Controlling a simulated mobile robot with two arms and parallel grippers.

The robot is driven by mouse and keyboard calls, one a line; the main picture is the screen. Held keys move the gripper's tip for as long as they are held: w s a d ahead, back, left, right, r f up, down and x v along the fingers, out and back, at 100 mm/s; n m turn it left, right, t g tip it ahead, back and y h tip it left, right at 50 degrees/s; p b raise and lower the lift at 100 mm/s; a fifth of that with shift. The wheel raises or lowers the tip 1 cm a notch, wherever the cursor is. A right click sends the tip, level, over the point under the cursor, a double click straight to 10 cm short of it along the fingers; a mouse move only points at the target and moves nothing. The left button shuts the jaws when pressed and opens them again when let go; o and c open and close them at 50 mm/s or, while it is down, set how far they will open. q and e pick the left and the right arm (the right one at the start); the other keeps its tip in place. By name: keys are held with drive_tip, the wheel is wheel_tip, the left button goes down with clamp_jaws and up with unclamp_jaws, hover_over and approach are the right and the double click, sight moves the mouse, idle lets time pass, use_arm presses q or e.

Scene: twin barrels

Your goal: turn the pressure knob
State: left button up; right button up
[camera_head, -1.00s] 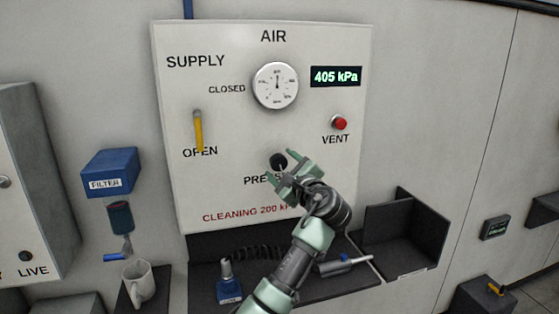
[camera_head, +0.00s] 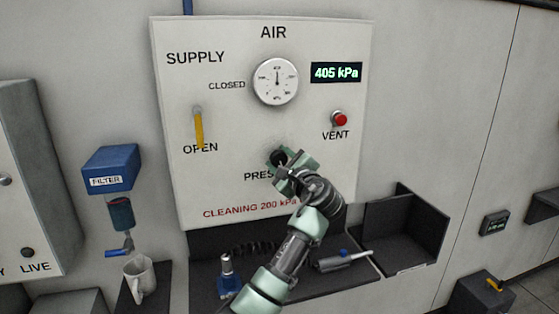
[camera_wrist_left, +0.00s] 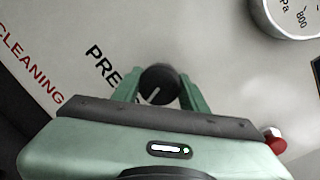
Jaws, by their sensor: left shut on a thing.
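The black pressure knob (camera_head: 279,157) is on the white AIR panel (camera_head: 225,120), above the partly covered PRESSURE label. My left gripper (camera_head: 282,161) is at the knob, shut on it. In the left wrist view, the dark round knob (camera_wrist_left: 158,84) with a white pointer line sits between the two green fingers (camera_wrist_left: 160,92). The digital display (camera_head: 336,73) reads 405 kPa. The round gauge (camera_head: 276,81) is above the knob. The red text CLEANING 200 kPa (camera_head: 245,211) is partly hidden by my arm. My right gripper is not in view.
A yellow supply lever (camera_head: 199,128) points down at OPEN. The red VENT button (camera_head: 340,118) is right of the knob. A blue filter (camera_head: 110,169) hangs at left above a white mug (camera_head: 140,277). Dark trays (camera_head: 405,225) with tools lie below the panel.

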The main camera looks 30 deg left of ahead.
use_arm(q)
drive_tip(key=shift+f, duration=0.1)
drive_tip(key=n+b, duration=0.1)
drive_tip(key=n, duration=0.3)
drive_tip(key=shift+f+h, duration=0.1)
drive_tip(key=shift+h, duration=0.2)
drive_tip(key=n+b, duration=0.1)
drive_tip(key=n, duration=0.3)
drive_tip(key=shift+h, duration=0.3)
drive_tip(key=n+b, duration=0.1)
drive_tip(key=n, duration=0.3)
drive_tip(key=shift+h, duration=0.4)
drive_tip(key=n+b, duration=0.1)
drive_tip(key=n, duration=0.2)
drive_tip(key=shift+n+t+b, duration=0.3)
drive_tip(key=shift+n+b, duration=0.1)
drive_tip(key=o, duration=1.1)
drive_tip(key=shift+o, duration=1.3)
drive_tip(key=shift+r, duration=0.2)
